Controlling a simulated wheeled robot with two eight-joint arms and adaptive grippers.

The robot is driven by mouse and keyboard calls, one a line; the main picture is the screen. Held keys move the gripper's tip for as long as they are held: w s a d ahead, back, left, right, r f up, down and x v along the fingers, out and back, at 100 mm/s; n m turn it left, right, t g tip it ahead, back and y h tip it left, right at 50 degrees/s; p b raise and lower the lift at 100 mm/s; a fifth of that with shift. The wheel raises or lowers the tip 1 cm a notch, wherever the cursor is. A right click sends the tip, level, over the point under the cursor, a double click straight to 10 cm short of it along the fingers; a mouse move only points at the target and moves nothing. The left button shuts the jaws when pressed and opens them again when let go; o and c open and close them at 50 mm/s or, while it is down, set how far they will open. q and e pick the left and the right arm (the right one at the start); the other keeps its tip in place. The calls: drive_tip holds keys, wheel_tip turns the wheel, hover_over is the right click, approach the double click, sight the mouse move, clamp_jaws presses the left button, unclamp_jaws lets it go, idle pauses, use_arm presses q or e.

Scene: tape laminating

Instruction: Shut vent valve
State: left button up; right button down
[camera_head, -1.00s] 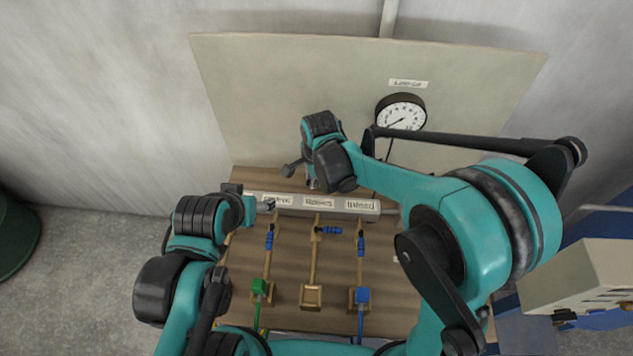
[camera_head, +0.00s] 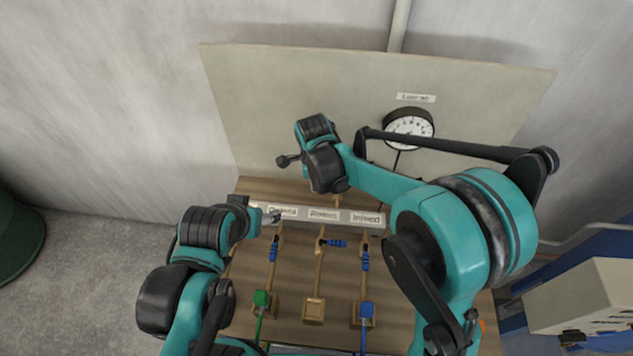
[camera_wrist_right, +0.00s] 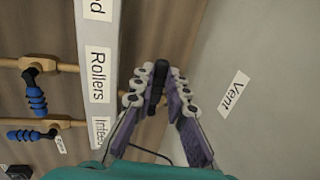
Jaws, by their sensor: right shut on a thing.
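In the right wrist view my right gripper (camera_wrist_right: 159,78) has its fingers closed around a dark upright handle (camera_wrist_right: 157,90), apparently the vent valve's. A "Vent" label (camera_wrist_right: 234,94) is on the pale panel beside it. In the head view my right wrist (camera_head: 322,160) hides this handle and the fingertips. My left gripper (camera_head: 266,214) is near the left end of the label strip; its fingers are too small to tell open from shut.
Several blue-handled valves (camera_head: 365,255) sit on pipes below the strip (camera_head: 345,216) labelled Rollers and Infeed. A gauge (camera_head: 409,127) is on the back panel (camera_head: 260,90). A beige box (camera_head: 590,296) is at right.

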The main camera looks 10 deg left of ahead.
drive_tip(key=c, duration=1.5)
unclamp_jaws()
wheel_tip(320, 180, up, 12)
drive_tip(key=s, duration=0.2)
drive_tip(key=shift+s, duration=0.15)
drive_tip(key=shift+d+f, duration=0.1)
